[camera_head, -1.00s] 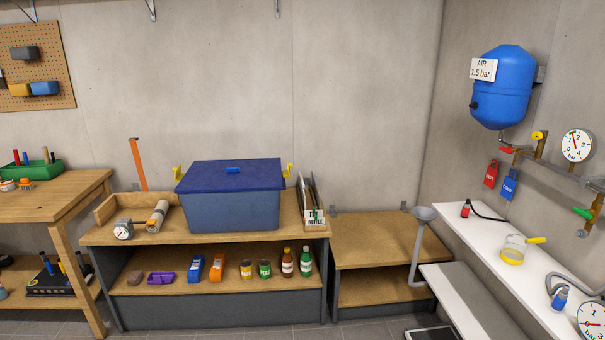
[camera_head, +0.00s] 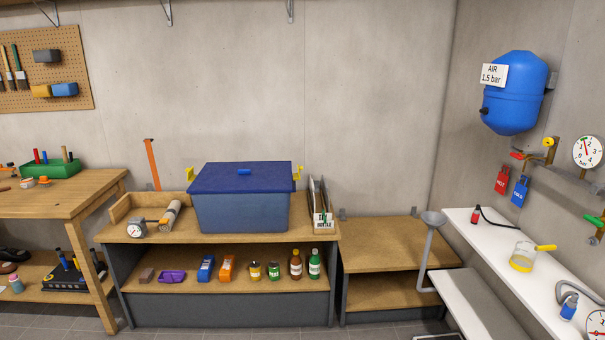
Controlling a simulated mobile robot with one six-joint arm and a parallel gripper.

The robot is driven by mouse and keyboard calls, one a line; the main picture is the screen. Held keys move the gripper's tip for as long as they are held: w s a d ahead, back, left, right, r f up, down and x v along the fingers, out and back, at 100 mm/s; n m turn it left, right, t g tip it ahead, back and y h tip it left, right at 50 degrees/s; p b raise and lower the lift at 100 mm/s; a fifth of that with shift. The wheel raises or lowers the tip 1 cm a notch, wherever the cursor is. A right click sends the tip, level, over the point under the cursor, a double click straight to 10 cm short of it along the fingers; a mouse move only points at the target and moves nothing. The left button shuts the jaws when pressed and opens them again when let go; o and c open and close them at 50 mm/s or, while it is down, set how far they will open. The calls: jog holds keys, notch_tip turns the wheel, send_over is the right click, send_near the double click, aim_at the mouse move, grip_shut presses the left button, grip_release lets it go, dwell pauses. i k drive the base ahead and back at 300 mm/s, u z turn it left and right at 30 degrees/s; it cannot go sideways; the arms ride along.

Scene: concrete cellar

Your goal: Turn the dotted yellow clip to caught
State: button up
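A blue lidded box (camera_head: 243,212) stands on the top of the wooden shelf unit. A yellow clip (camera_head: 190,174) sticks up and outward at its left end, and another yellow clip (camera_head: 298,173) does the same at its right end. Both look swung away from the lid. Dots are too small to make out on either clip, so I cannot tell which one is dotted. The dark blue lid (camera_head: 243,182) lies on the box and has a lighter blue handle. My gripper is not in view.
Left of the box are a gauge (camera_head: 137,229) and a grey roll (camera_head: 171,214). A file holder (camera_head: 321,218) stands close on its right. A wooden workbench (camera_head: 82,195) is at left, a white counter (camera_head: 500,246) at right. The lower wooden stand (camera_head: 385,240) is bare on top.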

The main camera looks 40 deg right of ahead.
aim_at(296, 176)
jog(key=z, duration=0.1)
jog(key=k, duration=0.2)
jog(key=z, duration=2.6)
jog(key=i, duration=0.5)
jog(key=u, duration=0.6)
jog(key=i, duration=0.5)
jog(key=u, duration=0.8)
jog(key=i, duration=0.7)
jog(key=u, duration=0.2)
